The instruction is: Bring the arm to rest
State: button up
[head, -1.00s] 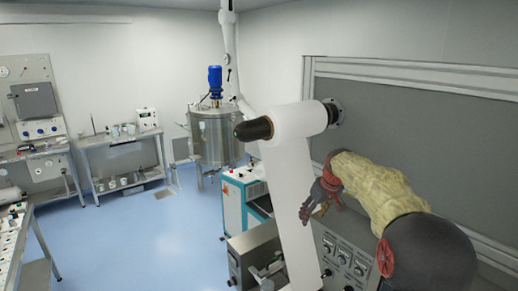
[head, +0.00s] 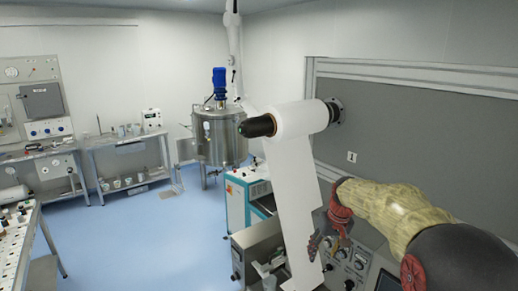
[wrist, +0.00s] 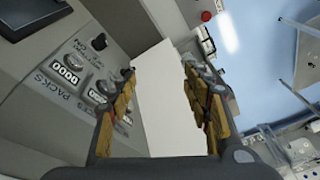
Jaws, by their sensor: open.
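My arm (head: 400,212) reaches in from the lower right of the head view, bent at a red-ringed joint. My gripper (head: 325,246) hangs at its end, pointing down, in front of the control panel and near the right edge of the white web. In the wrist view my gripper (wrist: 158,70) shows two yellow-padded fingers spread apart with nothing held between them. The white web (wrist: 165,95) shows beyond the gap between the fingers. Whether a fingertip touches the web or panel I cannot tell.
A white roll (head: 298,118) on a wall shaft feeds the hanging web. A control panel with knobs and counters (wrist: 72,70) is close beside the fingers. A steel tank (head: 220,138) and benches stand farther back. Blue floor (head: 135,230) is clear at left.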

jog(key=s+f+t+b, duration=0.1)
jog(key=s+f+b, duration=0.3)
jog(key=s, duration=0.9)
jog(key=s+a+f+t+b, duration=0.1)
jog(key=s+f+b, duration=0.4)
jog(key=s+b, duration=0.5)
jog(key=s+a+f+m+t+h+b, duration=0.1)
jog(key=s+f+b, duration=0.3)
jog(key=s, duration=1.1)
jog(key=b, duration=0.2)
jog(key=shift+s+f+b, duration=0.15)
jog(key=shift+s+b, duration=0.2)
jog(key=shift+b, duration=0.05)
jog(key=shift+a, duration=0.1)
jog(key=shift+c, duration=0.4)
